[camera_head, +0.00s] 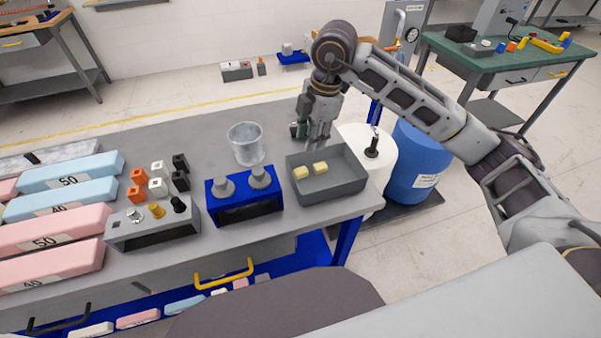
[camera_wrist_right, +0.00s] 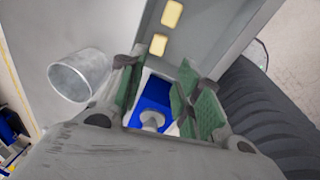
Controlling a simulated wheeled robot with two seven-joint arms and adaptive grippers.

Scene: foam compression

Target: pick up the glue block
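Two small pale-yellow blocks, which I take to be the glue blocks, lie in a grey tray (camera_head: 345,189) on the bench. One block (camera_head: 300,173) is at the left and the other block (camera_head: 320,168) is just right of it. In the wrist view both blocks show at the top, an upper one (camera_wrist_right: 172,13) and a lower one (camera_wrist_right: 158,44). My right gripper (camera_head: 318,142) is beyond the tray's far edge, pointing down, apart from the blocks. Its green-padded fingers (camera_wrist_right: 162,95) are open, with nothing held between them. My left gripper is out of view.
A blue holder with grey knobs (camera_head: 245,205) stands close to the tray's left. A white drum (camera_head: 366,165) and blue barrel (camera_head: 418,165) are to the right. Bare bench lies left of the cup.

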